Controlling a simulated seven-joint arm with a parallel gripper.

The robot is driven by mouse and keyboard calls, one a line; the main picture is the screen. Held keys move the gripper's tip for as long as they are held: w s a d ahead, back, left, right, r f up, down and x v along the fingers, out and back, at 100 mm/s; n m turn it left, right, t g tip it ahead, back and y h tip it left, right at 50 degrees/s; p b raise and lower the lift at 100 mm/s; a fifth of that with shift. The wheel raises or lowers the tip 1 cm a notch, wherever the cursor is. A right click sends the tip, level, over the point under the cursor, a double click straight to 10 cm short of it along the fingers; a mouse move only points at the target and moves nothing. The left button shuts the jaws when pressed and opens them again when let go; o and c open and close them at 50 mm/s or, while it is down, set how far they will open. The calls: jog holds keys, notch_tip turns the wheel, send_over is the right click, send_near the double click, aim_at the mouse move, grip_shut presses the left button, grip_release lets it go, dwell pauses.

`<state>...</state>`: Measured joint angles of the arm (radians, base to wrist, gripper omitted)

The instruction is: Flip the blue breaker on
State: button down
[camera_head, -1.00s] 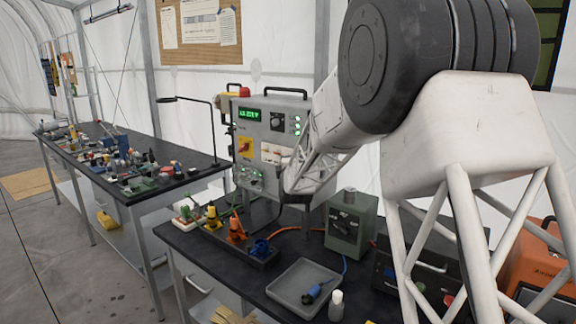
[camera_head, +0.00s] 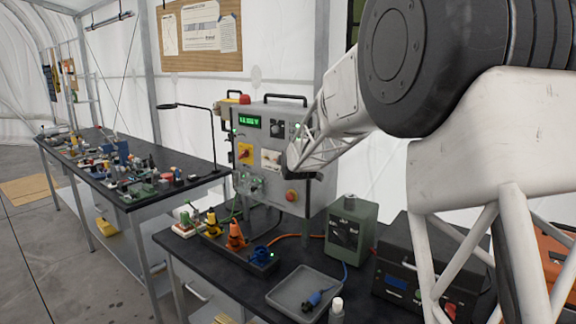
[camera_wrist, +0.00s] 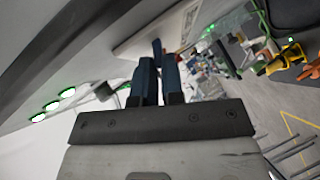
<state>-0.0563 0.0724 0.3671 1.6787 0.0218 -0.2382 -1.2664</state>
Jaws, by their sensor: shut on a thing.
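The grey power panel (camera_head: 245,140) stands at the back of the near bench, with a lit green display and a yellow rotary switch. A pale breaker block (camera_head: 271,160) is on its front, just left of my gripper (camera_head: 290,162). In the wrist view my gripper (camera_wrist: 159,68) has its two dark fingers close together at the pale breaker plate (camera_wrist: 140,40). A small dark blue lever (camera_wrist: 157,46) shows at the fingertips and seems to be the blue breaker. The fingers hide most of it, so its position cannot be read.
A red button (camera_head: 291,195) sits low on the panel. Coloured plugs (camera_head: 236,237), a grey tray (camera_head: 296,305) with a blue-handled item and a green box (camera_head: 351,230) are on the bench below. Green lights (camera_wrist: 52,105) line the panel face in the wrist view.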

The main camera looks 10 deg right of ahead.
dwell(0.4)
jog(key=c, duration=1.5)
grip_release()
jog(key=shift+v, duration=3.9)
jog(key=s+d+f+m+g, duration=0.1)
jog(key=s+f+m+g, duration=0.2)
jog(key=s, duration=1.6)
jog(key=s+d+f+m+g, duration=0.2)
jog(key=s+m+g, duration=0.3)
jog(key=s, duration=1.4)
jog(key=s+d+f+m+g+h, duration=0.1)
jog(key=s+m, duration=0.6)
jog(key=s, duration=1.2)
jog(key=shift+d+f+g, duration=0.3)
jog(key=shift+f+g, duration=0.4)
jog(key=shift+f, duration=0.15)
jog(key=shift+d+f+g, duration=0.3)
jog(key=shift+f+g, duration=0.4)
jog(key=shift+f, duration=0.15)
